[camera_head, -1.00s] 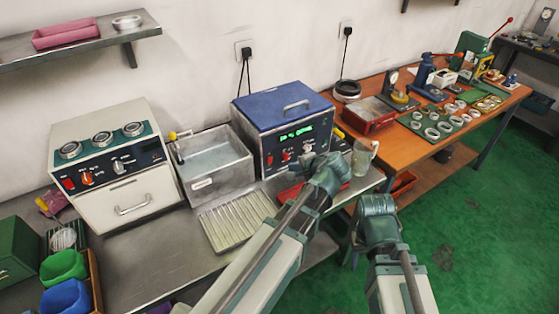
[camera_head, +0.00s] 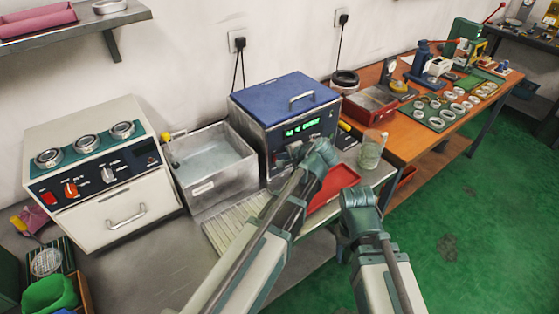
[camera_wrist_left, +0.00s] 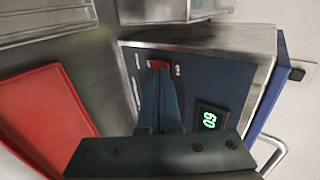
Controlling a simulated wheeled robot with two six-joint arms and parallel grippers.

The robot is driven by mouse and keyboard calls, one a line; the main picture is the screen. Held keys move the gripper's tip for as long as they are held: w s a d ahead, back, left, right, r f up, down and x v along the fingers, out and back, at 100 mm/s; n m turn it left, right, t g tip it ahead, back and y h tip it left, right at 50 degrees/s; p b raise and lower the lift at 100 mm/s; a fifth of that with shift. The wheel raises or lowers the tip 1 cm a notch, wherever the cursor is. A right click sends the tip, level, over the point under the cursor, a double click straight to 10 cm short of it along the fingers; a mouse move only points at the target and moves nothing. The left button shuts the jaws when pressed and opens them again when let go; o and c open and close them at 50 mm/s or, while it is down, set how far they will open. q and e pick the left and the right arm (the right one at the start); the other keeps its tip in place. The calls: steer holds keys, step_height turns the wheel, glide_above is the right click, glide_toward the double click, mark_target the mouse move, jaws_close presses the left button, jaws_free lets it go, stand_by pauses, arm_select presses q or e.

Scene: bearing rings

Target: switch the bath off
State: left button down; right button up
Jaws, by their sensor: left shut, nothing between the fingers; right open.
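The bath is a steel box with a blue lid (camera_head: 275,95) and a dark blue front panel with a lit green display (camera_head: 302,128). In the left wrist view the panel carries a red switch (camera_wrist_left: 158,64) and the lit display (camera_wrist_left: 208,120). My left gripper (camera_head: 298,152) is shut and empty in front of the panel. In the left wrist view its fingertips (camera_wrist_left: 160,78) are right at the red switch; whether they touch it I cannot tell. My right gripper (camera_head: 357,197) is open and empty, away from the bath.
An open steel tank (camera_head: 212,165) stands left of the bath, beside a white oven (camera_head: 95,170). A ribbed tray (camera_head: 232,228), a red tray (camera_head: 335,180) and a glass beaker (camera_head: 371,152) lie around the front. An orange bench (camera_head: 405,145) holds rings and tools.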

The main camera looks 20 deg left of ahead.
arm_select(q)
steer(key=shift+w, duration=0.1)
steer(key=shift+w+a+r, duration=0.2)
steer(key=shift+w+a, duration=0.1)
steer(key=shift+a, duration=0.1)
steer(key=shift+r+p, duration=0.2)
steer(key=shift+p, duration=0.2)
steer(key=shift+r+p, duration=0.65)
steer(key=shift+p, duration=0.05)
steer(key=shift+s, duration=0.1)
